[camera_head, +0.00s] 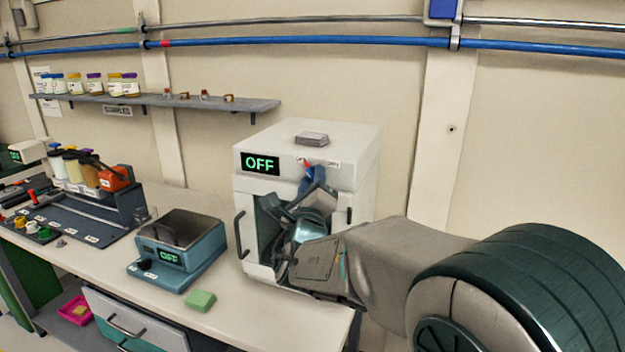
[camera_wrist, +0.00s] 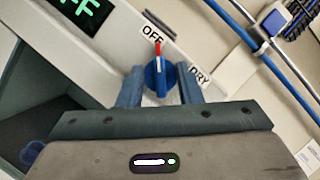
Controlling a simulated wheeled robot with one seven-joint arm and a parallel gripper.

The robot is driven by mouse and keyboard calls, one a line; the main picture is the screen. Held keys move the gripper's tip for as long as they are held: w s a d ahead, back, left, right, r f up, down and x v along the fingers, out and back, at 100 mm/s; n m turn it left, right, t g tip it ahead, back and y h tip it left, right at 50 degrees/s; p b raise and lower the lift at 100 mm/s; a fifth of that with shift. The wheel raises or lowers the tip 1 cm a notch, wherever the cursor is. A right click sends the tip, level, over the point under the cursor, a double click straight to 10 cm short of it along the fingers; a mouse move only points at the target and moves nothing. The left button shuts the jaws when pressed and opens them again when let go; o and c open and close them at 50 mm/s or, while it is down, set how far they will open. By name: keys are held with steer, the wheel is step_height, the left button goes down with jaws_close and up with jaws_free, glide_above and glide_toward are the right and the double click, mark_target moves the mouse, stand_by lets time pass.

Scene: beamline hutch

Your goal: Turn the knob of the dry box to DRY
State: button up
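The dry box (camera_head: 355,150) is a pale cabinet at the back of the bench, and its green display (camera_head: 260,163) reads OFF. Its blue knob (camera_wrist: 158,80) has a red and white pointer, which in the wrist view is directed up toward the OFF label (camera_wrist: 152,34). The DRY label (camera_wrist: 200,76) is to the right. My gripper (camera_wrist: 160,88) has one finger on each side of the knob, with a narrow gap visible on both sides; it looks open. In the head view my gripper (camera_head: 312,183) covers part of the knob.
A teal device (camera_head: 205,245) with a basin and an OFF display stands left of the dry box. A green block (camera_head: 201,301) lies before it. A shelf (camera_head: 190,102) with several jars is on the wall. The front right bench surface is clear.

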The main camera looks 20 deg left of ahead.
jaws_close()
steer(key=shift+f+m+b, duration=0.15)
steer(key=shift+m+b, duration=0.15)
steer(key=shift+b, duration=0.25)
steer(key=m+h+b, duration=0.4)
steer(key=m+b, duration=0.1)
steer(key=m, duration=0.3)
steer(key=m+h+b, duration=0.3)
steer(key=m+b, duration=0.2)
steer(key=m, duration=0.3)
steer(key=m+h+b, duration=0.4)
steer(key=m+b, duration=0.1)
steer(key=m, duration=0.3)
steer(key=shift+a+g+h+b, duration=0.25)
steer(key=shift+g+h+b, duration=0.05)
steer(key=shift+g+b, duration=0.1)
steer(key=shift+m, duration=0.5)
